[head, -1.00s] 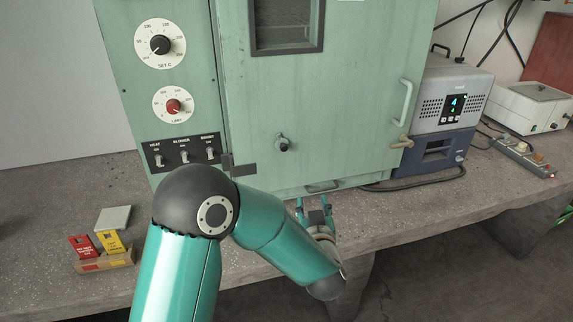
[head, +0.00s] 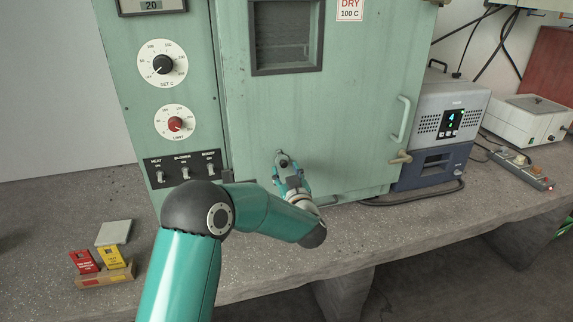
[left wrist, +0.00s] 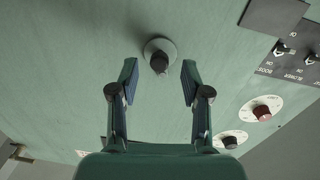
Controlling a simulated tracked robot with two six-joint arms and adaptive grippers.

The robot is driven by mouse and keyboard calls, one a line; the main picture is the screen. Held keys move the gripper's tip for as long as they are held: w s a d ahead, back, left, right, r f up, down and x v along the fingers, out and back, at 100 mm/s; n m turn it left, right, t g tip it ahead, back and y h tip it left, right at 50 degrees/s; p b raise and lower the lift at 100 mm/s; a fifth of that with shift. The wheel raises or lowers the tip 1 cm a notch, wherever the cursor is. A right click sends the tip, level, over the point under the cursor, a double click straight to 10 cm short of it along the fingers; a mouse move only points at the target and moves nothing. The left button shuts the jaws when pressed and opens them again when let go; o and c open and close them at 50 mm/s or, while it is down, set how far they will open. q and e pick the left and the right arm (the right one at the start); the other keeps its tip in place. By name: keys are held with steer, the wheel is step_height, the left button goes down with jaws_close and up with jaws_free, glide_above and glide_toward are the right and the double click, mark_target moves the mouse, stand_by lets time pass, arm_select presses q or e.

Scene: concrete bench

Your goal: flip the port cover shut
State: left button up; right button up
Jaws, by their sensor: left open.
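The port on the green oven door shows in the left wrist view as a grey round flange with a dark round piece (left wrist: 159,60) at its middle. I cannot tell the cover apart from the port's dark piece. My left gripper (head: 285,162) is up at the door front in the head view and hides most of the port. In the left wrist view its two fingers (left wrist: 159,66) are spread wide, one each side of the port, with nothing between them touching. My right gripper is not in view.
The oven door has a pale handle (head: 402,119) at its right and a latch (head: 400,157) below that. Switches (head: 184,169) and dials line the left panel. A grey-blue device (head: 440,125) stands close on the right. The bench front (head: 400,232) is clear.

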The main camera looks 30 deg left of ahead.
mark_target(282, 161)
arm_select(q)
steer(key=shift+x, duration=1.3)
steer(key=shift+c, duration=0.3)
jaws_close()
